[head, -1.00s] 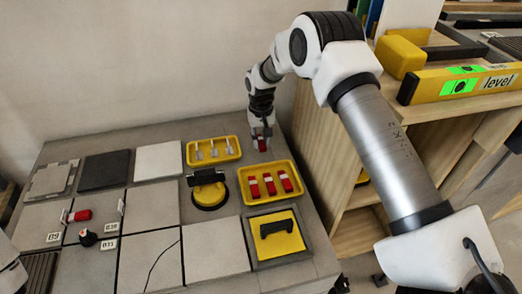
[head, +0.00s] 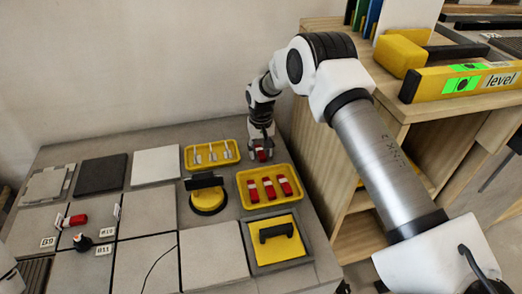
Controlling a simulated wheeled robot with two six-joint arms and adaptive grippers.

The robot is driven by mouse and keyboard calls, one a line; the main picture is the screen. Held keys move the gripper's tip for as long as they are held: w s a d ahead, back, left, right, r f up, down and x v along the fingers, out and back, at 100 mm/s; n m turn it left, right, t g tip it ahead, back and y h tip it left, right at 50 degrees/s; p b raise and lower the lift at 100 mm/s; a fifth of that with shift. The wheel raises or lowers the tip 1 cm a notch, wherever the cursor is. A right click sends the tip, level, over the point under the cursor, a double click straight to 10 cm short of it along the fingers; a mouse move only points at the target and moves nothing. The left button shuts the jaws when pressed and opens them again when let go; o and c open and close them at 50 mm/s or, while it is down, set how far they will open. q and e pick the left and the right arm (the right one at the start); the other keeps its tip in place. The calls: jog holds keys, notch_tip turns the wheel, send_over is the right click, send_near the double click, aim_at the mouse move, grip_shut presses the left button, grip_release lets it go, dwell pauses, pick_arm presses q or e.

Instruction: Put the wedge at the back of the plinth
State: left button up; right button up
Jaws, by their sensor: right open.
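My right gripper (head: 261,150) points down at the back right of the grey plinth (head: 318,250), just right of the yellow tray of small metal pieces. Its jaws are open around or just above a small red wedge (head: 262,155). The wedge is low, at the plinth's surface; the fingers partly cover it, and I cannot tell whether they touch it. Several red and white wedges (head: 269,188) lie in a yellow tray (head: 244,196) in front of it. My left gripper is not in view.
A yellow tray with metal pieces (head: 211,154), a round yellow tool (head: 207,197) and a yellow block with a black handle (head: 276,241) stand nearby. Tiles (head: 102,172) cover the left. A wooden shelf (head: 335,150) with a yellow level (head: 460,82) borders the right.

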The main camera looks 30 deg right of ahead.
aim_at(261, 153)
notch_tip(261, 153, up, 12)
jog(key=p, duration=0.4)
jog(key=shift+r, duration=0.15)
